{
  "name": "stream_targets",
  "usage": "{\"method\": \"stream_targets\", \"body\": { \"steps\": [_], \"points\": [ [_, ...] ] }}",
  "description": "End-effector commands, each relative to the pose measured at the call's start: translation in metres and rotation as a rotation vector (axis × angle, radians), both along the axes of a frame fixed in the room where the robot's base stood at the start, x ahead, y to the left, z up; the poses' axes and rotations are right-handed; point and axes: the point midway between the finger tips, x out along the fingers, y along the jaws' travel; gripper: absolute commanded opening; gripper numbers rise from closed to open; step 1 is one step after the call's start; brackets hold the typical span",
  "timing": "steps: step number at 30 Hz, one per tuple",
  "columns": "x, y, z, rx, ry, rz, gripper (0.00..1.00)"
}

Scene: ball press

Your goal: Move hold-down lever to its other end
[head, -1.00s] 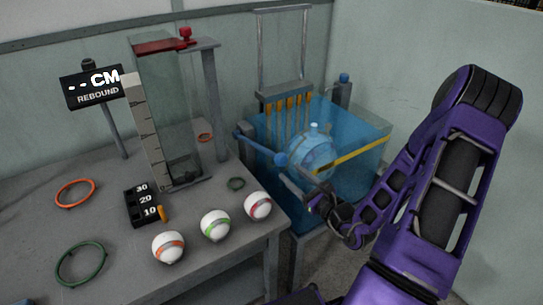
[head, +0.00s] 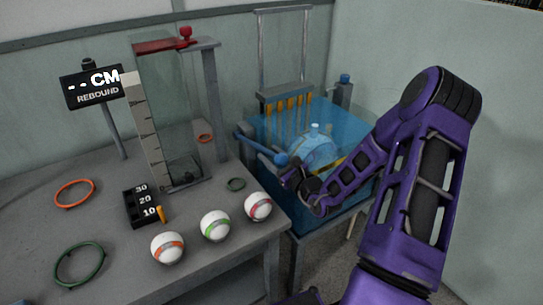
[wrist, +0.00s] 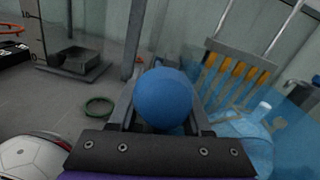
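The hold-down lever (head: 258,147) is a blue bar on the near left side of the blue press box. It ends in a round blue knob (head: 281,160) that points toward the right front. In the wrist view the knob (wrist: 163,100) fills the middle. My gripper (head: 287,172) is right at the knob, reaching in from the right. In the wrist view its two dark fingers stand to the left and right of the knob, spread apart. I cannot tell whether they touch it.
The translucent blue box (head: 355,127) holds a clear blue dome (head: 318,147) just right of the knob. Three striped white balls, including the red one (head: 258,206), sit on the grey table (head: 205,262) nearby. A green ring (head: 236,184) lies close to the lever.

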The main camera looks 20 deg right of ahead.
Motion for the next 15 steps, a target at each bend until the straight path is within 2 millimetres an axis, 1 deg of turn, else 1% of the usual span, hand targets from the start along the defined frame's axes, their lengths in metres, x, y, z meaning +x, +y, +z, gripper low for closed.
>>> {"method": "stream_targets", "body": {
  "steps": [1,7,8,15],
  "points": [
    [-0.0001,0.0,0.0,0.0,0.0,0.0,0.38],
    [-0.0003,0.0003,0.0,0.0,0.0,0.001,0.02],
    [-0.0003,0.0003,0.0001,0.0,-0.001,0.001,0.0],
    [-0.0004,0.0008,0.0004,0.0,-0.001,0.002,0.0]
  ]
}}
